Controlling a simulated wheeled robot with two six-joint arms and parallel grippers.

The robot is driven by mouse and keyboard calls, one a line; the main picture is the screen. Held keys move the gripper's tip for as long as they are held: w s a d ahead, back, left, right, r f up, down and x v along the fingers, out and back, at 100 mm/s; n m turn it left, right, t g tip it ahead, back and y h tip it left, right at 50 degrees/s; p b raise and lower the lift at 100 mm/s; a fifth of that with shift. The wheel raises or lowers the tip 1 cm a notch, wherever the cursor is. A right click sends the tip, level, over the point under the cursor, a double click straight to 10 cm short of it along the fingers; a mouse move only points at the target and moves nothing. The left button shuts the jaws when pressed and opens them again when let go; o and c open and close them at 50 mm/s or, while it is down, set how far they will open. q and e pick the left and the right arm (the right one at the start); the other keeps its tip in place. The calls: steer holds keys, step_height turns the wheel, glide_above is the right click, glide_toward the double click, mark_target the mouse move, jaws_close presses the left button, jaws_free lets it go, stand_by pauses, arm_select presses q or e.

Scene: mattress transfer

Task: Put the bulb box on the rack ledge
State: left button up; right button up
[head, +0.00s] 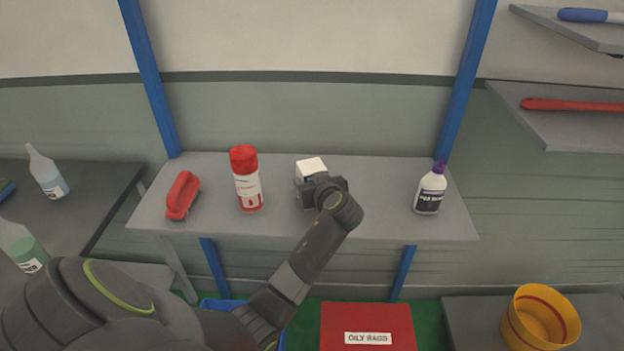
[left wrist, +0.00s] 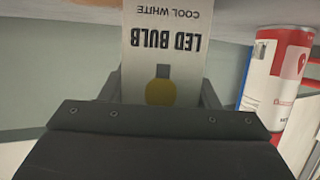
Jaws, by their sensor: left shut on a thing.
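The white bulb box (head: 309,167) is at the grey rack ledge (head: 340,222), between the red-capped can and the dark-labelled bottle. My left gripper (head: 318,188) is shut on it and hides much of its front. In the left wrist view the box (left wrist: 166,40) shows "LED BULB" and "COOL WHITE" upside down, with a yellow bulb picture. The fingers of my left gripper (left wrist: 160,92) stand on either side of it. The box's far end is cut off there, so I cannot tell whether it touches the ledge. My right gripper is not in view.
On the ledge stand a red brush (head: 181,195), a red-capped can (head: 246,180) and a purple-capped bottle (head: 430,190). Blue rack posts (head: 152,80) rise at both sides. A red "OILY RAGS" bin (head: 367,322) and a yellow pot (head: 541,320) are below.

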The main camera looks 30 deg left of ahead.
arm_select(q)
steer(key=shift+f, duration=0.1)
steer(key=o, duration=1)
steer(key=shift+r, duration=0.2)
